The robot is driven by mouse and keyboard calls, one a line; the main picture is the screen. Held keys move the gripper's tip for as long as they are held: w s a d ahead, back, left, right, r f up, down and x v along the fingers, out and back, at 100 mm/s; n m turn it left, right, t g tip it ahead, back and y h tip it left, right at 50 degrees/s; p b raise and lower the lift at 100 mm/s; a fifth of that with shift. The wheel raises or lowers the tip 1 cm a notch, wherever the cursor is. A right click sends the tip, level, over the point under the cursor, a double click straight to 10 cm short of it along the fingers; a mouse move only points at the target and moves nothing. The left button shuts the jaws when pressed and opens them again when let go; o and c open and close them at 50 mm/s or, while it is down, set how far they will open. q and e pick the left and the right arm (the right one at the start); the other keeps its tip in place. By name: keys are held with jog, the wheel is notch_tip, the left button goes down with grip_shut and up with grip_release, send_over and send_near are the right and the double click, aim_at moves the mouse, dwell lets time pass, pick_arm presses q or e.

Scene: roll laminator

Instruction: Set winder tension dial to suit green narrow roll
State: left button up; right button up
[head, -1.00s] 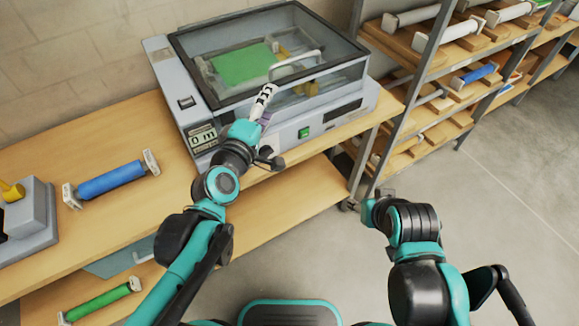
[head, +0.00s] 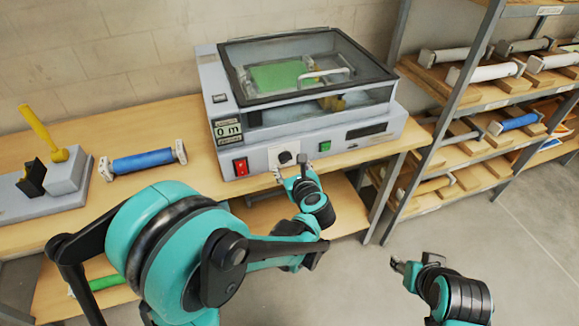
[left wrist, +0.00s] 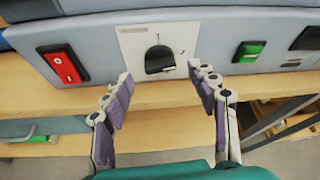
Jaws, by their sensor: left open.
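The laminator (head: 215,85) stands on the bench with its clear lid down. Its black dial (head: 286,157) sits on a white plate on the front panel; in the left wrist view the dial (left wrist: 160,60) shows a rounded black knob with small marks around it. My left gripper (head: 292,172) is open just in front of the dial. In the left wrist view its fingertips (left wrist: 160,76) are spread to either side of the knob, apart from it. A green sheet or roll (head: 278,77) shows under the lid. My right gripper (head: 414,262) hangs over the floor; its jaw state is unclear.
A red switch (head: 240,166) is left of the dial and a green button (head: 324,146) right of it. A blue roll (head: 143,160) and a grey device with a yellow lever (head: 40,130) lie on the bench. A green roll (head: 105,282) is below. Shelving stands right.

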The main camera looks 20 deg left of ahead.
aim_at(286, 159)
pick_arm(q)
jog(key=shift+x, duration=1.3)
jog(key=c, duration=1.2)
jog(key=shift+o, duration=0.2)
